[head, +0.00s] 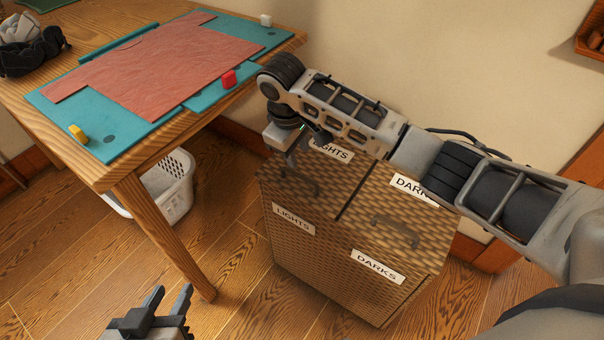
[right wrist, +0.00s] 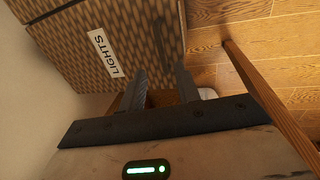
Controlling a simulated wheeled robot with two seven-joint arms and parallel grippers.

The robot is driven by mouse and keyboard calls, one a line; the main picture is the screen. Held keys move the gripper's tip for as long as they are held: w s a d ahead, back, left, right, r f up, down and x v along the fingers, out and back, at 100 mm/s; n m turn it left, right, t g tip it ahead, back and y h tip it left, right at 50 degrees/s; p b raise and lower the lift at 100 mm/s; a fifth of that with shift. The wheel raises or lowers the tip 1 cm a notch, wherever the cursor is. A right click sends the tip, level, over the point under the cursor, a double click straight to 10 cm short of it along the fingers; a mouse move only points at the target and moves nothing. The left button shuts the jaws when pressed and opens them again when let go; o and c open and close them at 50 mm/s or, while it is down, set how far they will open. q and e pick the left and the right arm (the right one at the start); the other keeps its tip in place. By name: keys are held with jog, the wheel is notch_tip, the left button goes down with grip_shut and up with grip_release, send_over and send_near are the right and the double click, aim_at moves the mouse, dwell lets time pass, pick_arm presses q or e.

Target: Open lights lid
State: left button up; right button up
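A woven hamper (head: 345,270) stands on the floor with two shut lids, marked LIGHTS and DARKS. The lights lid (head: 325,170) is the left one, with a dark handle (head: 300,182) near its front. My right gripper (head: 291,165) points down over this lid, close to the handle; contact cannot be told. In the right wrist view its fingers (right wrist: 162,85) are apart, with the LIGHTS label (right wrist: 105,53) beside them. My left gripper (head: 168,298) is open and empty, low above the floor.
A wooden table (head: 120,180) with a teal mat (head: 110,150) and red cloth stands left of the hamper. A white laundry basket (head: 170,185) sits under it. The wall is behind the hamper. Floor in front is clear.

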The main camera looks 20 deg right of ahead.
aim_at(303, 177)
jog(key=f, duration=0.3)
jog(key=d+f+b, duration=0.1)
jog(key=f, duration=0.2)
jog(key=w+f+b, duration=0.1)
jog(key=f, duration=0.2)
jog(key=shift+d, duration=0.2)
grip_shut()
